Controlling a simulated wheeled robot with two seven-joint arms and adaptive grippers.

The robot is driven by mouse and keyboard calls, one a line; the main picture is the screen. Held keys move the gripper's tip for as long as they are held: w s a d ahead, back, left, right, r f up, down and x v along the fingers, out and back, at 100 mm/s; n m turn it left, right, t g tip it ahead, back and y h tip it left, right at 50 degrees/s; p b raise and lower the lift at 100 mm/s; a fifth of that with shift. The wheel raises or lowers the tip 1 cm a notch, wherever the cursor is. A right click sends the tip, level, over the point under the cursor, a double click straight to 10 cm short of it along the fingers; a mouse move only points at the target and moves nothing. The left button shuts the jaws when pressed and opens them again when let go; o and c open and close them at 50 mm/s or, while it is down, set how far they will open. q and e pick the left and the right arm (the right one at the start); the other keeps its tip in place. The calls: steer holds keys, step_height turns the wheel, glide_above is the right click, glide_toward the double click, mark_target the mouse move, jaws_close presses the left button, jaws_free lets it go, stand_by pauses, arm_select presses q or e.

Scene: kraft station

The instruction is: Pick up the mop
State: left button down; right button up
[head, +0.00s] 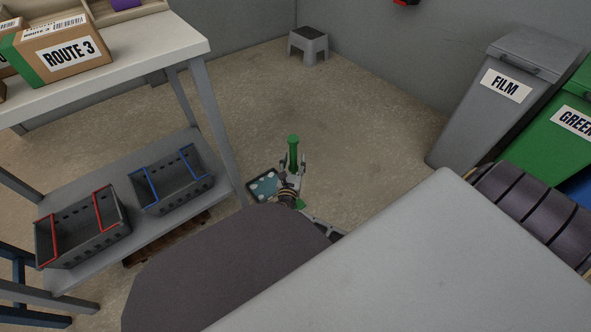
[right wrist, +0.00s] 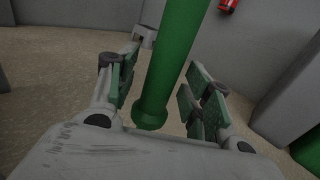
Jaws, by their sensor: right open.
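The mop shows as a thick green handle (head: 293,148) standing up from low near the floor, in the middle of the head view. Its lower part is hidden behind my right gripper (head: 292,165). In the right wrist view the green handle (right wrist: 172,65) runs between the two fingers of my right gripper (right wrist: 160,85), with a wider rounded end near the palm. The fingers are open, one on each side of the handle, with visible gaps. The mop's head cannot be made out. My left gripper is not in view.
A shallow dark tray with pale blue contents (head: 263,187) lies just left of the gripper. A shelf table (head: 185,38) with crates below stands left. Grey (head: 482,95) and green (head: 560,125) bins stand right. A grey step stool (head: 308,46) is at the back; the floor before it is clear.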

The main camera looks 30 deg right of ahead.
mark_target(292, 146)
stand_by(0.5)
jaws_close()
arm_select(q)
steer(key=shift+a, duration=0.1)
arm_select(e)
steer(key=shift+r, duration=0.25)
